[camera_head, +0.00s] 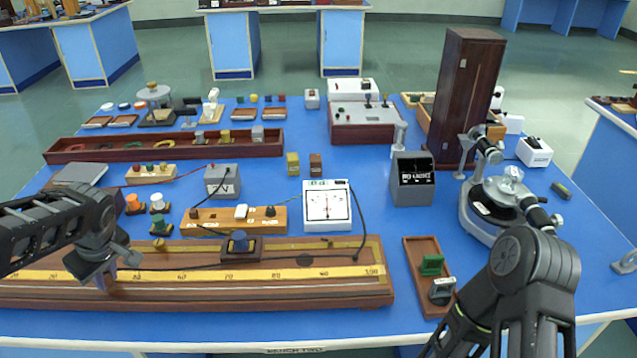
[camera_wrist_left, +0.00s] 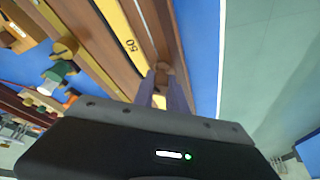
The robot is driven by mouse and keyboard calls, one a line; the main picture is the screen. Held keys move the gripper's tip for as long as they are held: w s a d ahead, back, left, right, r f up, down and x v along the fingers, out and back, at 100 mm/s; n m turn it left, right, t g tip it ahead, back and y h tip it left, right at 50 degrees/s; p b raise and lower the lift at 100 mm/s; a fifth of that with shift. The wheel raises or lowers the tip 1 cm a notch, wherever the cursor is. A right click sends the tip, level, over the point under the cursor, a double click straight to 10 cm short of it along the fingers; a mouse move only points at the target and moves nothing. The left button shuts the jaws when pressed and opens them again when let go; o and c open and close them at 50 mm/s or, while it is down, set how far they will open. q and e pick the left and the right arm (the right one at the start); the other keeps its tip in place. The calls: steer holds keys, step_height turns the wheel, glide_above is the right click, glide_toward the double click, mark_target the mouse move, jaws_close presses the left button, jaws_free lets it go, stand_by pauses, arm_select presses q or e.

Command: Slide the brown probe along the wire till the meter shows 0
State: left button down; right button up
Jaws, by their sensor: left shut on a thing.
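The long wooden wire board (camera_head: 330,291) with its yellow numbered scale lies along the front of the bench. My left gripper (camera_head: 104,282) is low over the board's left part, its fingers pointing down. In the left wrist view its fingers (camera_wrist_left: 165,90) are shut on the brown probe (camera_wrist_left: 162,70), beside the mark 50 on the scale. The probe is mostly hidden in the head view. The white meter (camera_head: 327,206) stands upright behind the board; a red line shows near the middle of its dial, but the reading is too small to tell. My right gripper is out of view.
A dark block with a blue knob (camera_head: 239,247) sits on the board, right of my left gripper. A black lead runs from the meter down to the board. A wooden tray (camera_head: 423,258) and a spectrometer (camera_head: 495,205) stand to the right.

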arm_select(q)
steer(key=shift+s+d+f, duration=0.1)
steer(key=shift+s+f, duration=0.1)
steer(key=shift+f, duration=0.15)
stand_by(0.6)
steer(key=c, duration=1.5)
jaws_free()
steer(key=shift+o, duration=1)
steer(key=shift+r, duration=0.15)
steer(key=shift+d+r, duration=0.1)
steer(key=shift+r, duration=0.2)
steer(key=v, duration=0.7)
steer(key=shift+w+r, duration=0.1)
steer(key=shift+r, duration=0.2)
